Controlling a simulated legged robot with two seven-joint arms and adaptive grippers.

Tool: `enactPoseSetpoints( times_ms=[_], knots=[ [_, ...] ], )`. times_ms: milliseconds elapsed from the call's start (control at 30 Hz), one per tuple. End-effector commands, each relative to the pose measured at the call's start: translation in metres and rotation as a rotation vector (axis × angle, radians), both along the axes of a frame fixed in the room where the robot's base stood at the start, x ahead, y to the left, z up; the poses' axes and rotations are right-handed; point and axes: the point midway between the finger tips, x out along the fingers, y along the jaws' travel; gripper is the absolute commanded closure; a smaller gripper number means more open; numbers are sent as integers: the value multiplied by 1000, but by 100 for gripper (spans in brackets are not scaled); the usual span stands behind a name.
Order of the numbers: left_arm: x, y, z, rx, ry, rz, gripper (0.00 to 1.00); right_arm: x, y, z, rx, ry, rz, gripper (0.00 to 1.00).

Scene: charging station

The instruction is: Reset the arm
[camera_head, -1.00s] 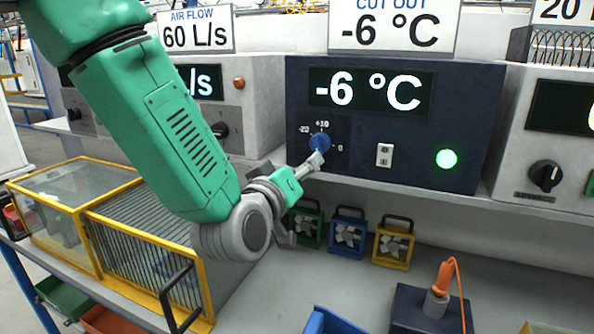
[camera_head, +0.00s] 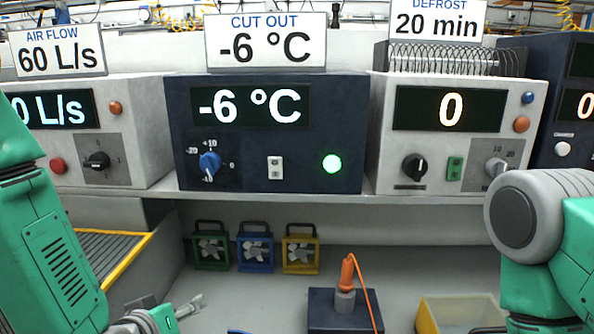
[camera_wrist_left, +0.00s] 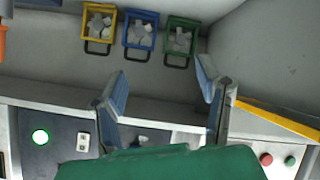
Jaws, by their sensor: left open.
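My left gripper (camera_head: 188,306) is low at the left of the head view, in front of the bench and clear of the dials. In the left wrist view the left gripper (camera_wrist_left: 162,82) has its two fingers spread wide with nothing between them. The dark cut-out unit (camera_head: 268,160) reads -6 °C. Its blue knob (camera_head: 209,163) is free and its round green light (camera_head: 332,163) is lit. My right arm shows at the right edge of the head view; its gripper is not visible.
Green (camera_head: 211,246), blue (camera_head: 255,248) and yellow (camera_head: 300,250) framed fans stand under the shelf. A dark block (camera_head: 335,312) with an orange-handled tool (camera_head: 347,275) stands at the front. A yellow bin (camera_head: 460,312) is right of it. The defrost unit (camera_head: 450,145) reads 0.

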Motion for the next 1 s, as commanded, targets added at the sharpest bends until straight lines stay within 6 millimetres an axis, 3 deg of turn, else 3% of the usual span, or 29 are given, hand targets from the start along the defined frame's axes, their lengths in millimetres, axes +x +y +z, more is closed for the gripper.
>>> enactPoseSetpoints(
  times_ms=[33,100,200,300,400,600,633,800,1000],
  knots=[
    [-23,6,-37,29,104,-19,41,0,0,0,0,0,0,100],
    [-56,14,-79,66,237,-48,41,0,0,0,0,0,0,100],
    [-110,27,-132,116,424,-94,41,0,0,0,0,0,0,100],
    [-165,38,-172,155,598,-143,41,0,0,0,0,0,0,100],
    [-217,49,-199,184,751,-188,41,0,0,0,0,0,0,100],
    [-313,69,-229,224,1019,-269,41,0,0,0,0,0,0,100],
    [-318,70,-235,230,1034,-280,41,0,0,-5,0,0,0,100],
    [-297,63,-269,266,982,-314,41,-1,0,-44,0,1,0,100],
    [-289,59,-283,289,959,-336,41,0,0,-60,0,0,0,100]
  ],
)
